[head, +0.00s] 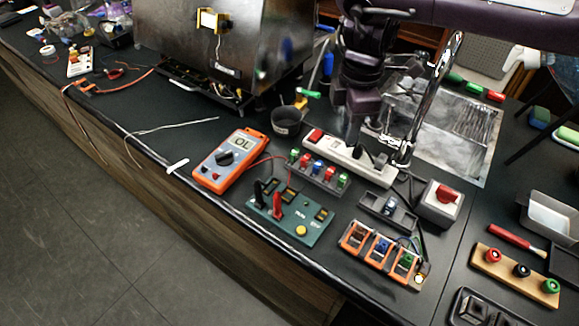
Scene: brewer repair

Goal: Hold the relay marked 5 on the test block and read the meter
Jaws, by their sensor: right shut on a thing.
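My right gripper (393,146) comes down from the top right, over the far end of the white power strip. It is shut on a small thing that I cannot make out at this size. The orange multimeter (231,160) lies on the bench and its display reads OL. The green test block (290,222) sits in front of it, with a black probe (260,194) and a red probe (278,206) standing on it. An orange tray (383,251) holds several relay-like parts; no mark 5 is legible. My left gripper is not in view.
The white power strip (345,160) lies behind a rack (318,175) of coloured parts. A dark holder (387,212) and a grey box with a red switch (438,203) stand at right. A steel brewer (215,50) fills the back. The bench's front left is mostly clear.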

